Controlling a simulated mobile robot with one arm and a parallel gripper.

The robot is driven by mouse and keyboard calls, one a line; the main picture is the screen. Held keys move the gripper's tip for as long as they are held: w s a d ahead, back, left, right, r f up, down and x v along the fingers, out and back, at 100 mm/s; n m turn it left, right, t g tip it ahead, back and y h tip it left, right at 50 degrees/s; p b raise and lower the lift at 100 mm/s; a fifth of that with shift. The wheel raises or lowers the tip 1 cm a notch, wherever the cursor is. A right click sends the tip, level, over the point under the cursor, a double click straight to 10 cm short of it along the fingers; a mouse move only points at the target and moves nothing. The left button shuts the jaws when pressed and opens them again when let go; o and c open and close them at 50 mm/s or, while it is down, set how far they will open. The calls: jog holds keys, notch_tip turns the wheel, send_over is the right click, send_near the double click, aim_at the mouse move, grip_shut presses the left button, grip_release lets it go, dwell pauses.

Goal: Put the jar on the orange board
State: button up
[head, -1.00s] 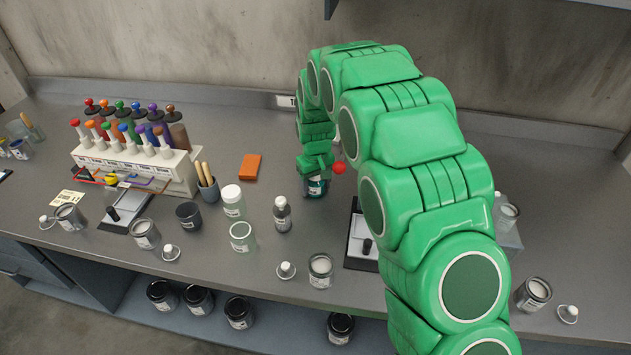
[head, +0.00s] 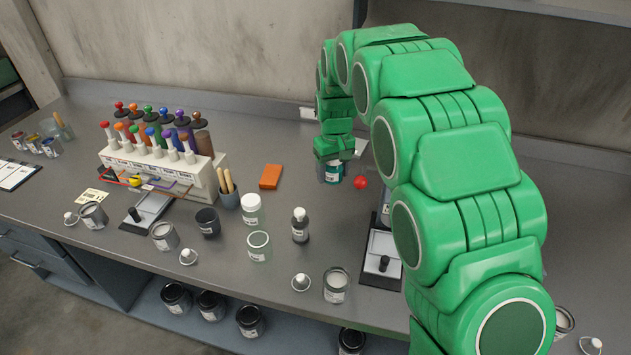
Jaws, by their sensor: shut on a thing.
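The orange board (head: 270,176) lies flat on the grey bench, right of the rack of bottles, with nothing on it. My gripper (head: 332,160) points down to the right of the board and is shut on a jar (head: 333,173) with teal contents and a pale label. My fingers hide the jar's top. The jar is apart from the board. I cannot tell how far its base is above the bench.
A bottle rack (head: 160,165) and a cup of wooden-handled tools (head: 229,199) stand left of the board. A white-lidded jar (head: 251,210), an open glass jar (head: 259,246) and a dark bottle (head: 300,226) stand in front. A red ball-shaped thing (head: 361,182) is right of the jar.

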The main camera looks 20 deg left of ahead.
jog(key=s+a+r+n, duration=0.1)
jog(key=s+a+r, duration=0.1)
jog(key=a, duration=0.4)
jog(key=s+a+r, duration=0.3)
jog(key=a, duration=0.3)
send_over(271, 174)
jog(key=shift+s+d+f, duration=0.1)
jog(key=shift+f, duration=2.2)
jog(key=shift+s+f, duration=0.1)
jog(key=shift+f, duration=2.2)
jog(key=shift+f, duration=0.1)
jog(key=shift+w+f, duration=0.2)
jog(key=shift+f, duration=1.55)
jog(key=shift+f, duration=0.1)
jog(key=o, duration=1.2)
jog(key=shift+c, duration=0.2)
